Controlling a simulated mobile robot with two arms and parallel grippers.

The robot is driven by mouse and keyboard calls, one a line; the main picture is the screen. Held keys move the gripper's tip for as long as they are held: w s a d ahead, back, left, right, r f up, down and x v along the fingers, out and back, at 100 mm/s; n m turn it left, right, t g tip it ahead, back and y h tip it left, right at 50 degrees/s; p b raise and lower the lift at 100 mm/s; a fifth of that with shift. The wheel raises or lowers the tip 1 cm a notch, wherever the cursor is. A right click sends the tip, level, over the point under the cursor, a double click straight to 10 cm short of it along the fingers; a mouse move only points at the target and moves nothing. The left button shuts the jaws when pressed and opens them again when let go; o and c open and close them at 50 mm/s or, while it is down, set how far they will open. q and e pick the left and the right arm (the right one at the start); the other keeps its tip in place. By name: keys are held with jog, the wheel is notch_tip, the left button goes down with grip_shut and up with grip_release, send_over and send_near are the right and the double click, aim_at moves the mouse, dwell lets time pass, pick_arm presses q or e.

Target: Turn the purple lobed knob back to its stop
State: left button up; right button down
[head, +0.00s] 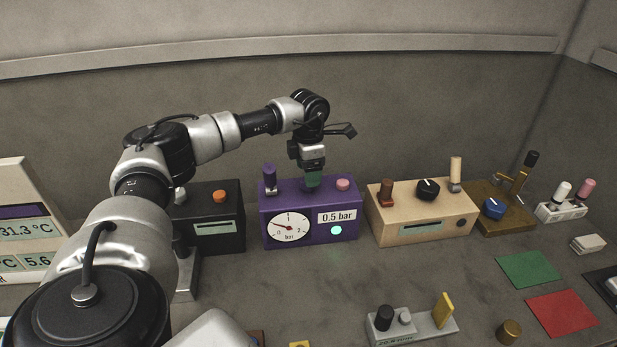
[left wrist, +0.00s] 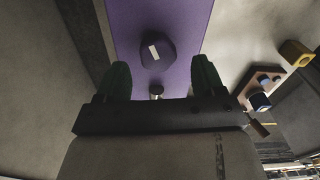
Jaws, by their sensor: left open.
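The purple lobed knob (left wrist: 157,53) shows in the left wrist view, dark with a white mark, on the face of the purple box. The purple box (head: 350,226) stands in the middle of the head view, with a dial gauge and a label reading 0.5 bar. My left gripper (head: 313,184) is over the box's top, pointing down, and hides the knob in the head view. In the left wrist view the green fingers of this gripper (left wrist: 161,70) are apart, with the knob ahead of the gap between them. I see no contact. My right gripper is not in view.
On the purple box, a purple-topped lever (head: 270,178) stands left of my gripper and a pink button (head: 343,184) right of it. A black box (head: 228,241) and a beige box (head: 400,226) flank it.

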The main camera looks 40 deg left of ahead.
pick_arm(q)
notch_tip(320, 180, down, 3)
jog(key=shift+w+a+r, duration=0.1)
jog(key=shift+f, duration=0.55)
jog(key=shift+p, duration=0.3)
jog(key=c, duration=0.9)
